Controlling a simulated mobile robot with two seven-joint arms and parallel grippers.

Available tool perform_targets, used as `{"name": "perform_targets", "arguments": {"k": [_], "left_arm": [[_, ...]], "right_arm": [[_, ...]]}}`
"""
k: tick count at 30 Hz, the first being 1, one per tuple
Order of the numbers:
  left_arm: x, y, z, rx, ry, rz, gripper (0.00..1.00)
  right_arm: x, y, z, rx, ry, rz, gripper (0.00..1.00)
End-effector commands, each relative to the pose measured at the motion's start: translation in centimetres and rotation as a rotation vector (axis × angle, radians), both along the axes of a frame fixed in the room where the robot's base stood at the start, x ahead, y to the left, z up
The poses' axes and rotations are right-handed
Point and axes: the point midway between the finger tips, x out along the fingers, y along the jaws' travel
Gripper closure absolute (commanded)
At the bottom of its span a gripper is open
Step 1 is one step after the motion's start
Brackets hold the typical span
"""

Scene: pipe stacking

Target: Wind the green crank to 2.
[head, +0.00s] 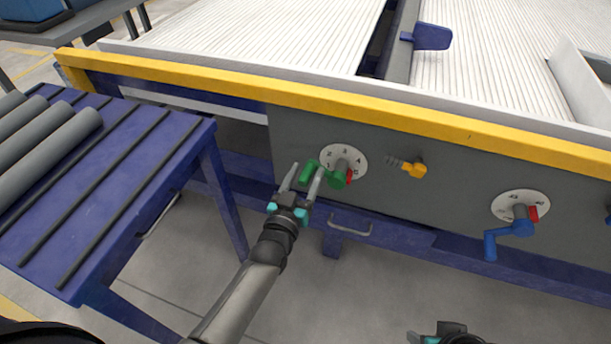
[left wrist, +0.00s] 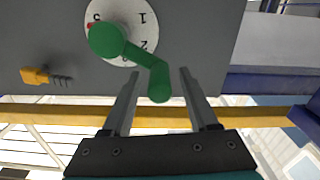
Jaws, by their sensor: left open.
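The green crank (head: 337,178) is mounted on a white numbered dial (head: 355,158) on the grey front panel. Its handle points left in the head view, and a red marker (head: 350,177) shows beside its hub. My left gripper (head: 304,176) is open with its fingers on either side of the crank's handle. In the left wrist view the green crank (left wrist: 125,48) reaches from the dial (left wrist: 137,22) down to its handle end, which lies between the open fingertips (left wrist: 157,75). My right gripper (head: 447,335) shows only partly at the bottom edge, its fingers unclear.
A blue crank (head: 512,230) on another dial is further right. A yellow rail (head: 330,97) runs above the panel. A blue table (head: 130,170) with grey pipes (head: 45,150) stands at left.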

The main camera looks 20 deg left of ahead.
Motion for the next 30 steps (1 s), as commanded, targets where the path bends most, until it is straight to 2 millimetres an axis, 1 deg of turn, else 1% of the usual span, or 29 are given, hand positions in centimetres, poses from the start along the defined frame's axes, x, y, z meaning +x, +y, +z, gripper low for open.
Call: {"name": "perform_targets", "arguments": {"k": [7, 23, 30], "left_arm": [[0.04, 0.0, 0.02, -0.001, 0.0, 0.0, 0.4], [0.02, -0.02, 0.02, -0.001, 0.0, 0.0, 1.0], [0.02, -0.02, 0.01, 0.0, 0.0, 0.0, 1.0]], "right_arm": [[-0.01, -0.02, 0.05, -0.001, 0.0, 0.0, 0.5], [-0.03, -0.04, 0.01, -0.001, 0.001, 0.0, 0.5], [-0.04, -0.03, 0.0, 0.0, 0.001, 0.0, 0.5]]}}
